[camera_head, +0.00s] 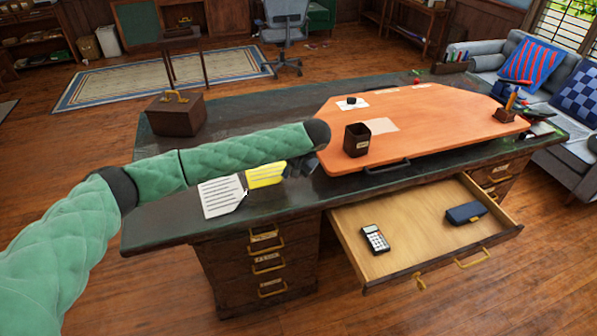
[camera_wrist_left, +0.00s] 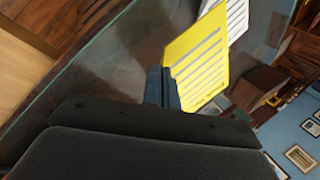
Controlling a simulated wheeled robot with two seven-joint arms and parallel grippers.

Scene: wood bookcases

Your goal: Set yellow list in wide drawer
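The yellow list (camera_head: 265,175) shows at the left front part of the desk, partly hidden by my left arm. In the left wrist view the yellow list (camera_wrist_left: 197,58) is lined and its edge lies at the fingers of my left gripper (camera_wrist_left: 168,88), which look closed together on it. In the head view my left gripper (camera_head: 300,168) is dark, mostly hidden under the end of the arm, close to the orange desk top. The wide drawer (camera_head: 400,228) is pulled open at the front of the desk. My right gripper is not in view.
The drawer holds a calculator (camera_head: 375,239) at left and a dark blue case (camera_head: 466,212) at right, with bare wood between. A white list (camera_head: 221,197) lies beside the yellow one. A dark pen cup (camera_head: 357,140) stands on the orange desk top (camera_head: 430,125). A brown box (camera_head: 175,115) stands behind.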

